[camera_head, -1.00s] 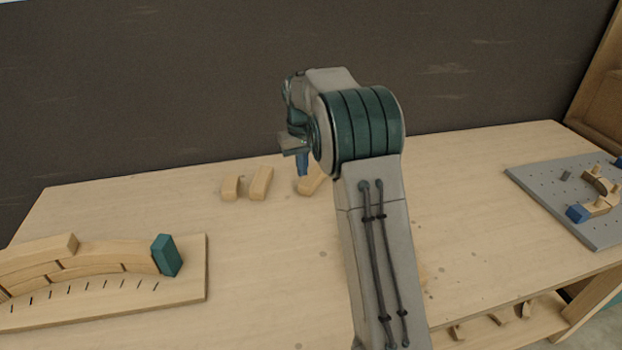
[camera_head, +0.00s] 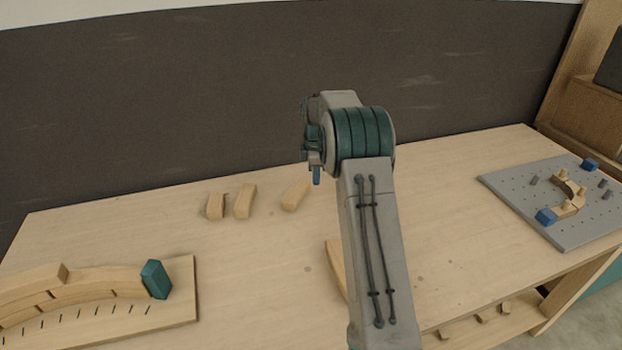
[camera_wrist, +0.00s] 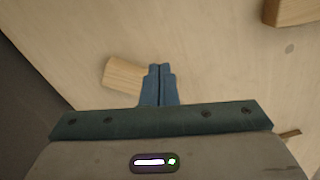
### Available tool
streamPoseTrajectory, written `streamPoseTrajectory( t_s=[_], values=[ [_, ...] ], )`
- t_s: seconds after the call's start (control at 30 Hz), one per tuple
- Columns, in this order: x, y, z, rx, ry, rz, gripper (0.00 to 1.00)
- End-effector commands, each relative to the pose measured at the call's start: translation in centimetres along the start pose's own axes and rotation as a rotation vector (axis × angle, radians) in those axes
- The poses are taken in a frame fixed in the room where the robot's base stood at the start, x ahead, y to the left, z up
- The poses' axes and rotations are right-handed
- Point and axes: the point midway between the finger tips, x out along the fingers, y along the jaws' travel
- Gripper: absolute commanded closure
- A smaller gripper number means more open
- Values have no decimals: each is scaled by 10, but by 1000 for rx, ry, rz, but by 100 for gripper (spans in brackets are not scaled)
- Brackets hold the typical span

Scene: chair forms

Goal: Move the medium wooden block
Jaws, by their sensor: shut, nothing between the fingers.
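Three pale wooden blocks stand apart on the table: a left one (camera_head: 216,206), a middle one (camera_head: 245,202) and a right one (camera_head: 296,194). I cannot tell for certain which is the medium block. My gripper (camera_head: 317,178) is above the table, just right of the right block. In the wrist view its blue fingers (camera_wrist: 160,72) are together and empty. A wooden block (camera_wrist: 122,75) lies just left of the fingers there, partly covered by them; it appears to be the right block.
A wooden piece (camera_head: 335,262) is partly hidden behind my arm; a wooden piece also shows in the wrist view (camera_wrist: 292,10). An arched form with a teal block (camera_head: 155,280) stands front left. A grey pegboard (camera_head: 510,185) lies right. The dark wall (camera_head: 200,100) rises behind.

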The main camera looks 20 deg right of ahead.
Motion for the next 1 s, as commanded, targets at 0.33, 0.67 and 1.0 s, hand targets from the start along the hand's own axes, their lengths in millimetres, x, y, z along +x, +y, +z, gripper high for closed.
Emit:
streamPoseTrajectory(
  t_s=[0.33,0.67,1.0],
  values=[
    [72,-1,0,1,-1,-5,100],
    [78,0,-37,1,0,-1,100],
    [80,0,-40,3,0,0,100]
  ],
)
